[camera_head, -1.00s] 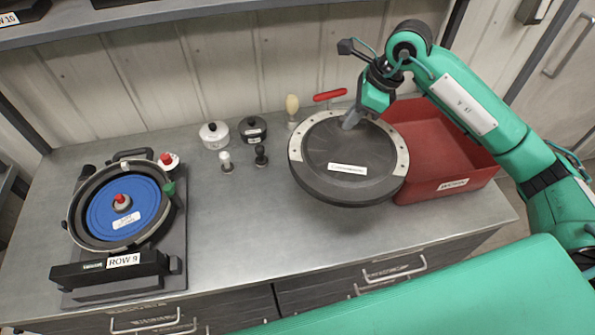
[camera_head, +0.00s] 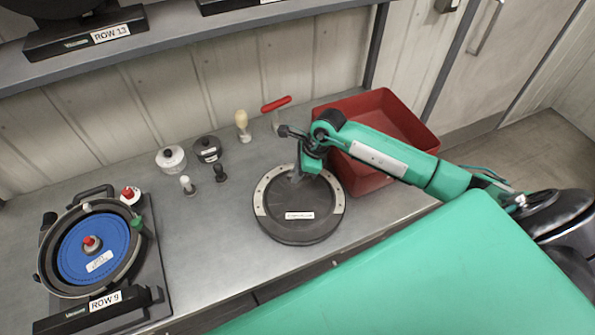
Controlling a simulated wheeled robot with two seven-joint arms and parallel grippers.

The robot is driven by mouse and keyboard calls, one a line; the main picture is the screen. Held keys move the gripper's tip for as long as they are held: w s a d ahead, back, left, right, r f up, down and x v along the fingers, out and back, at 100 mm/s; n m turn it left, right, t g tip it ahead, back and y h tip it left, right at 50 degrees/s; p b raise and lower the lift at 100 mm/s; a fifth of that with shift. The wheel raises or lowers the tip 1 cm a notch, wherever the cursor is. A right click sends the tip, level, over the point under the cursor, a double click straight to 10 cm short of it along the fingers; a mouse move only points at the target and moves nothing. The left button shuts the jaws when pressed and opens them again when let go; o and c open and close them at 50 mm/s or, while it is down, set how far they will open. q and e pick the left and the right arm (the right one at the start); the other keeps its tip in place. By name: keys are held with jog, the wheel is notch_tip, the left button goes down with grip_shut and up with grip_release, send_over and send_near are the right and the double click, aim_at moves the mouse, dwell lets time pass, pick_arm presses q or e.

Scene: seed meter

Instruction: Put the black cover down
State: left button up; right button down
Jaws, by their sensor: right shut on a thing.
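The black cover (camera_head: 298,230) is a round dark disc with a pale band on part of its rim and a white label. It is low over the grey bench, left of the red bin; I cannot tell whether it touches the bench. My right gripper (camera_head: 297,176) is shut on the cover at its far edge; the fingertips are partly hidden by the wrist. My left gripper is not in view.
The red bin (camera_head: 362,184) stands right behind the cover. At left is the ROW 9 seed meter with its blue disc (camera_head: 75,245). White and black pots (camera_head: 207,150), small knobs and a red-handled tool (camera_head: 276,104) stand behind. The bench (camera_head: 215,240) between meter and cover is clear.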

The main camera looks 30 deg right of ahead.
jog(key=shift+f, duration=0.7)
jog(key=shift+f, duration=0.2)
jog(key=c, duration=1.4)
grip_release()
jog(key=shift+o, duration=0.2)
